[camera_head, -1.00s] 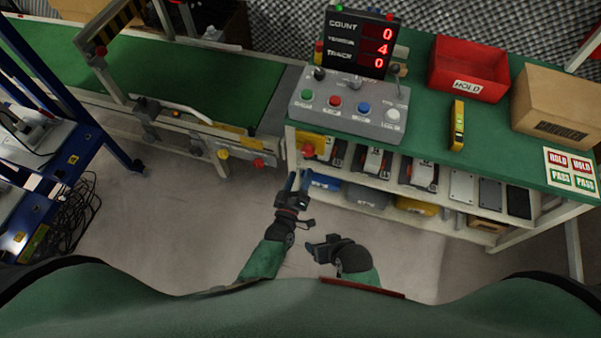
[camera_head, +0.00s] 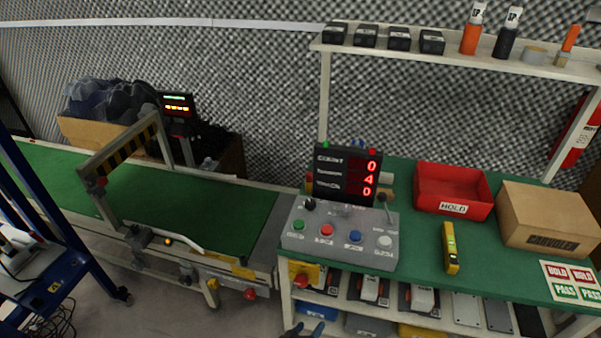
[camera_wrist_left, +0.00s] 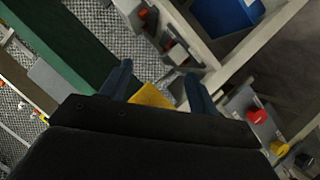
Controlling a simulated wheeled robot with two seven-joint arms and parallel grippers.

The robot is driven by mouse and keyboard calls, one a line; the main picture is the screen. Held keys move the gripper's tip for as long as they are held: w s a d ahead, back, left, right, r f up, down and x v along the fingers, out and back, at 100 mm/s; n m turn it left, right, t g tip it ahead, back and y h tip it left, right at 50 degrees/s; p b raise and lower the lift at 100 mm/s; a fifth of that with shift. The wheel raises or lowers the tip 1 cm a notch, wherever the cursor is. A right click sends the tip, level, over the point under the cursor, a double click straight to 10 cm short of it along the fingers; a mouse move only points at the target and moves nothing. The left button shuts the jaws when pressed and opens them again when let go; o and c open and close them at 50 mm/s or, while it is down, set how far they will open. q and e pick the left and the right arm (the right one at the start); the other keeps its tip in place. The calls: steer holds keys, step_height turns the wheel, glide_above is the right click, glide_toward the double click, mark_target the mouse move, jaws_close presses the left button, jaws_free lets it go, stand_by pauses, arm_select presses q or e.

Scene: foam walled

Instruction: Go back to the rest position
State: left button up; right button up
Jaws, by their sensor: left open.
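My right gripper is not in the head view. The control box (camera_head: 340,236) with its coloured buttons stands on the green bench top, and the counter display (camera_head: 346,175) behind it shows 0, 4, 0.
The green conveyor (camera_head: 190,215) runs along the left. A red HOLD bin (camera_head: 453,191), a cardboard box (camera_head: 548,219) and a yellow level (camera_head: 450,248) are on the bench. A blue rack (camera_head: 60,235) stands at far left. Some floor shows at bottom left.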

arm_select(q)
steer(key=s+a+r+m+g+y+p, duration=0.1)
steer(key=s+a+r+g+p, duration=0.3)
steer(key=s+a+r, duration=0.4)
steer(key=s+a+r+m+g+y+p, duration=0.2)
steer(key=s+a+r+g+y+p, duration=0.2)
steer(key=s+a+r, duration=0.4)
steer(key=s+r+g, duration=0.1)
steer(key=s+r, duration=0.3)
steer(key=r, duration=0.1)
steer(key=shift+m+g+y, duration=0.3)
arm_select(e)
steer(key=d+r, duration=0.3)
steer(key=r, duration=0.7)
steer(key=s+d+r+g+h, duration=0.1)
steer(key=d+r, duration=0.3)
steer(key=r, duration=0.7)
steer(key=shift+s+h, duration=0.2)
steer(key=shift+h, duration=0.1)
arm_select(q)
steer(key=shift+a, duration=0.1)
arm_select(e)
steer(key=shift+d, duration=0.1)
